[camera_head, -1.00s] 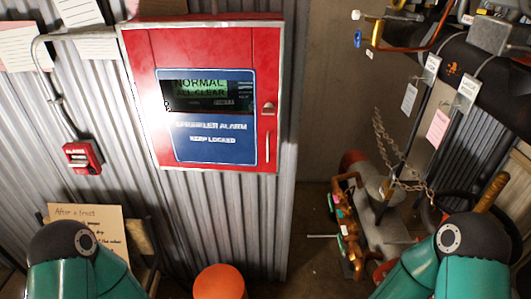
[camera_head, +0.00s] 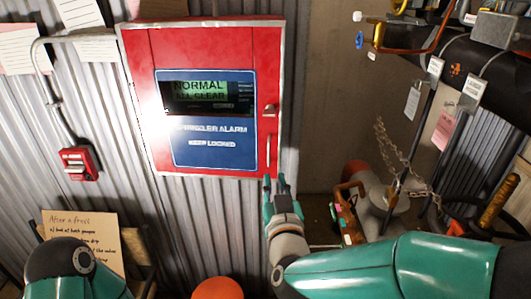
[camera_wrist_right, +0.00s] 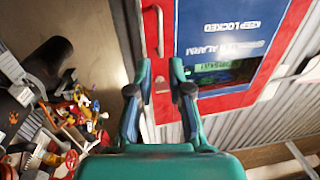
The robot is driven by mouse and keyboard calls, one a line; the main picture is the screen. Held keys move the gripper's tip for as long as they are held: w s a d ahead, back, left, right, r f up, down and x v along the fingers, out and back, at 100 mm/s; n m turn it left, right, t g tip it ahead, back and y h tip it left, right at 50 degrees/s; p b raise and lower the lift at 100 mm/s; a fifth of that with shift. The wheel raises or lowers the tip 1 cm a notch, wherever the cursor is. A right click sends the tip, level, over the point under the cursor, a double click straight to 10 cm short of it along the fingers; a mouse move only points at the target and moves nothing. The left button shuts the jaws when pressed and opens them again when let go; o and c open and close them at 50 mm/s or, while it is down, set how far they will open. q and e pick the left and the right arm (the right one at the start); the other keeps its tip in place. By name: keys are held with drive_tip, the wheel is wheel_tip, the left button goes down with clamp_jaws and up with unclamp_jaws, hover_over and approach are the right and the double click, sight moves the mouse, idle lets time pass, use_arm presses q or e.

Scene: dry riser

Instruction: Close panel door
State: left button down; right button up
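The red alarm panel (camera_head: 212,50) hangs on the corrugated wall. Its door, with a blue label and a lit screen reading NORMAL, looks flush with the frame or nearly so; a small gap cannot be ruled out. The door handle (camera_head: 268,150) is a vertical bar near its right edge, and it also shows in the right wrist view (camera_wrist_right: 158,32). My right gripper (camera_head: 274,184) is open and empty at the panel's lower right corner, just below the handle. In the right wrist view its spread fingers (camera_wrist_right: 161,72) point at the handle side. My left gripper is out of view.
A small red alarm box (camera_head: 79,162) and its conduit are on the wall at left. A handwritten sign (camera_head: 84,236) stands below it. An orange rounded object (camera_head: 218,289) is at bottom centre. Pipes, chain (camera_head: 385,150) and tags crowd the right side.

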sight(269, 156)
drive_tip(key=w+p, duration=0.1)
drive_tip(key=w, duration=0.3)
drive_tip(key=w+p, duration=0.1)
drive_tip(key=w, duration=0.2)
drive_tip(key=w+a+p, duration=0.1)
drive_tip(key=w, duration=0.3)
drive_tip(key=shift+w+a+f, duration=0.1)
drive_tip(key=shift+w, duration=0.2)
clamp_jaws()
